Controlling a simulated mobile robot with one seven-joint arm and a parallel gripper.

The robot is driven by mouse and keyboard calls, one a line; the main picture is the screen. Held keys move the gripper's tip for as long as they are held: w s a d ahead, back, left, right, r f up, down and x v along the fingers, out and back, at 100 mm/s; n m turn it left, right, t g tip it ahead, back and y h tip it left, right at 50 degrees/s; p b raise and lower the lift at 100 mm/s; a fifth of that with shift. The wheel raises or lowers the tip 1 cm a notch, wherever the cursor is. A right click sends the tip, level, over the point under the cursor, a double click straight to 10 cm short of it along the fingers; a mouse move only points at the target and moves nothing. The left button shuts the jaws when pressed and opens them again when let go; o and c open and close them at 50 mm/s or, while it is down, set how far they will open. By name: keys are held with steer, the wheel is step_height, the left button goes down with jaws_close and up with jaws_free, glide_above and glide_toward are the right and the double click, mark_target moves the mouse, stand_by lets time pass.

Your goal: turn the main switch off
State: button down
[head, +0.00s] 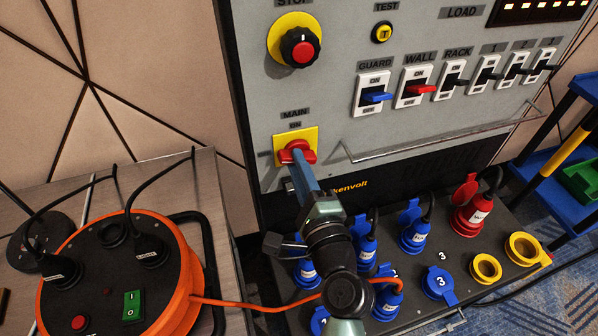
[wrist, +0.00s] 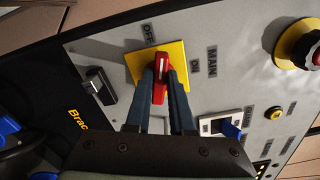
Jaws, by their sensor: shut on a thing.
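The main switch is a red rotary handle (head: 297,151) on a yellow plate (head: 311,134), under the MAIN and ON labels on the grey panel. The handle lies roughly sideways in the head view. In the wrist view the red handle (wrist: 160,80) has a white mark at its end towards the OFF label (wrist: 148,32); the ON label (wrist: 195,66) is to the side. My gripper (wrist: 163,85) is shut on the handle, one finger on each side. In the head view my gripper (head: 300,168) reaches it from below and hides part of the plate.
Guard (head: 374,96) and wall (head: 415,89) switches are to the right, above a metal rail (head: 430,135). An orange cable reel (head: 185,270) is at lower left; a socket box (head: 510,285) with several plugs is below.

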steer(key=shift+f+n+b, duration=0.15)
steer(key=shift+n+b, duration=0.45)
steer(key=shift+n, duration=0.3)
steer(key=shift+f+n+b, duration=0.15)
steer(key=shift+n+b, duration=0.4)
steer(key=shift+n, duration=0.35)
steer(key=c, duration=0.8)
jaws_free()
steer(key=shift+r, duration=0.1)
steer(key=b+v, duration=0.2)
steer(key=v, duration=1.1)
